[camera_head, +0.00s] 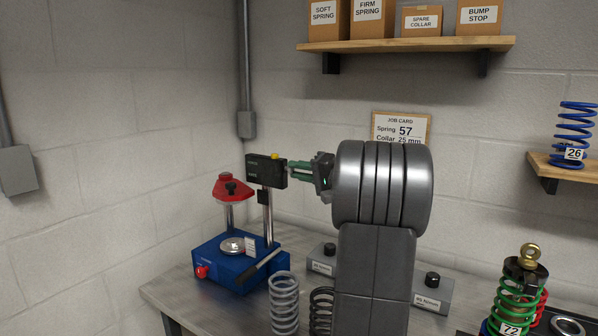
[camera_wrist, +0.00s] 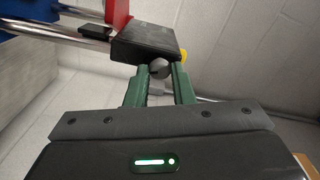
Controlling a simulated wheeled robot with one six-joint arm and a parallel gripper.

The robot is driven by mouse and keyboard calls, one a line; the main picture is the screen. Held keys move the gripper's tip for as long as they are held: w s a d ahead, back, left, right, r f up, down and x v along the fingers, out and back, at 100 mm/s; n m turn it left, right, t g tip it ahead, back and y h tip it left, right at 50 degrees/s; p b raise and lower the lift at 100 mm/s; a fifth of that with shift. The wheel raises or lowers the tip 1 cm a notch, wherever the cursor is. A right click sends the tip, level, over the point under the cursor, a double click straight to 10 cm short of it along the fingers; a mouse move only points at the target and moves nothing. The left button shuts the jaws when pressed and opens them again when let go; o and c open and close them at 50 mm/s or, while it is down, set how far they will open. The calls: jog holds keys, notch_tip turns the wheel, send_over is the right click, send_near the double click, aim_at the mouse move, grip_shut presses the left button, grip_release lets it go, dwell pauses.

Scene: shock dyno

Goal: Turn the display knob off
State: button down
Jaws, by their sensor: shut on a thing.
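The display is a black box (camera_head: 266,172) on the post of the blue shock dyno, with faint green marks on its front. The display knob (camera_wrist: 159,68) is a small grey round knob on the side of the box facing my gripper. My gripper (camera_head: 290,170) reaches in from the right with its green fingers. In the wrist view, my gripper (camera_wrist: 160,73) is shut on the knob, one fingertip on each side. The box shows there too (camera_wrist: 143,41). The knob's pointer or marks are too small to read.
The blue dyno base (camera_head: 222,268) has a red knob (camera_head: 201,272) and a black lever (camera_head: 262,264). A red clamp head (camera_head: 231,188) is left of the display. A yellow part (camera_head: 275,155) tops the box. Springs (camera_head: 284,300) stand on the bench in front.

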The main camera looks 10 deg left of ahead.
jog(key=c, duration=1.3)
grip_release()
jog(key=shift+d, duration=0.1)
jog(key=b+v, duration=0.2)
jog(key=v, duration=1.1)
jog(key=shift+s+d, duration=0.1)
jog(key=shift+d, duration=0.25)
jog(key=shift+a, duration=0.1)
jog(key=p+x, duration=0.2)
jog(key=x, duration=1.2)
jog(key=shift+d, duration=0.2)
